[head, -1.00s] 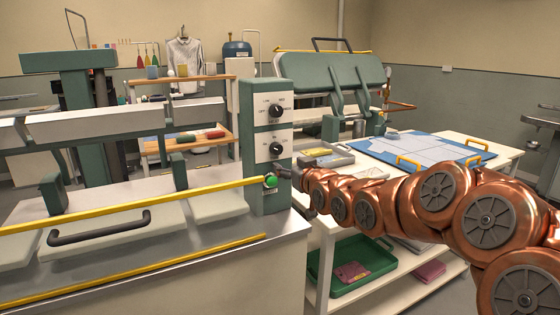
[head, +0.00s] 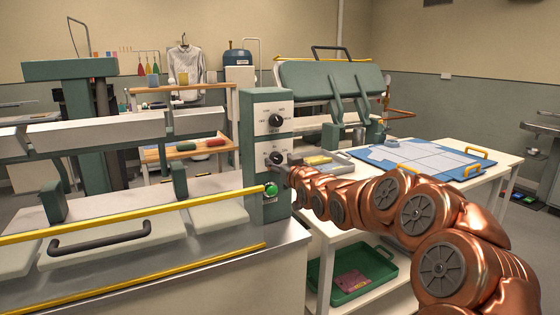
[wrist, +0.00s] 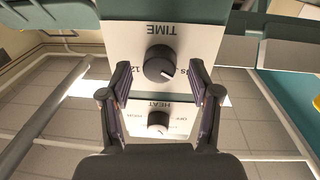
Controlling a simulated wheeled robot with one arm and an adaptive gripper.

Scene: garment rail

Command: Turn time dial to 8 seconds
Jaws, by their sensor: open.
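The time dial (wrist: 158,63) is a round black knob on a white plate marked TIME, upside down in the wrist view. A pale pointer mark on it points to the lower right there. My gripper (wrist: 159,72) is open, with one finger on each side of this dial; I see gaps between fingers and knob. In the head view the time dial (head: 275,158) is the lower knob on the green control box (head: 266,207), with my gripper close at its right. Its scale numbers are too small or partly hidden to read surely.
The heat dial (wrist: 158,123) shows between my fingers, lower in the wrist view; it is the upper knob (head: 276,120) in the head view. A green button (head: 271,190) sits below the time dial. A yellow bar (head: 120,219) runs left from the box.

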